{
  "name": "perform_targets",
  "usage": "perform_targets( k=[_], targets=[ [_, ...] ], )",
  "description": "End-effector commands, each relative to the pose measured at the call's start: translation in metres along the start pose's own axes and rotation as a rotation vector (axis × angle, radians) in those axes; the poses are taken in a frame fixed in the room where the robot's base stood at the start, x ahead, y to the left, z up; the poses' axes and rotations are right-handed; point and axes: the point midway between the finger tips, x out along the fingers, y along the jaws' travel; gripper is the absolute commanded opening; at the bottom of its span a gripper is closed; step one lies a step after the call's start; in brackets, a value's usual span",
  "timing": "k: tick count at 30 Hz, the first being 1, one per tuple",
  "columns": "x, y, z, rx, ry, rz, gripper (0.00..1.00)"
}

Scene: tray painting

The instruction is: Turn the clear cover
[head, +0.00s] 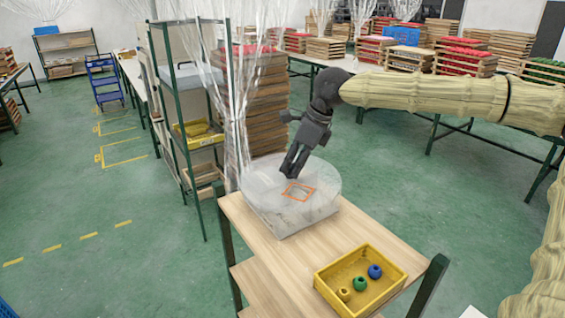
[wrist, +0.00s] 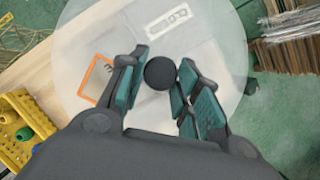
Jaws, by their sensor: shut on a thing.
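The clear cover (head: 325,180) is a round see-through disc on a pale box (head: 295,225) at the table's far end. It also shows in the wrist view (wrist: 225,45), with a round black knob (wrist: 160,72) near its middle. My gripper (head: 290,174) reaches down onto the cover from above. In the wrist view its green-padded fingers (wrist: 160,85) are shut on the knob, one side left and the other right. An orange square outline (head: 298,194) shows through the cover, left of the knob in the wrist view. The knob is hidden by my fingers in the head view.
A yellow tray (head: 330,282) with yellow, green and blue pieces stands at the near end of the wooden table (head: 250,240). A shelf rack (head: 180,130), a plastic curtain (head: 232,150) and stacked wooden trays (head: 265,100) stand close behind. Green floor lies open at left.

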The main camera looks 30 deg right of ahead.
Motion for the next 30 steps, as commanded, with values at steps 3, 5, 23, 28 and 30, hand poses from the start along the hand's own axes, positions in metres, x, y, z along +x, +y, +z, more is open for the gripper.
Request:
perform_targets(
  k=[3, 5, 23, 28, 30],
  targets=[
    [0.0025, 0.0002, -0.0081, -0.010, 0.005, 0.010, 0.00],
    [0.0018, 0.0001, -0.0098, -0.015, 0.006, 0.012, 0.00],
    [0.0010, 0.0019, -0.0096, -0.022, 0.010, 0.013, 0.54],
    [-0.0016, 0.0000, -0.0107, -0.020, 0.006, 0.011, 0.54],
    [-0.0023, -0.0013, -0.0120, -0.019, 0.004, 0.011, 0.54]
  ],
)
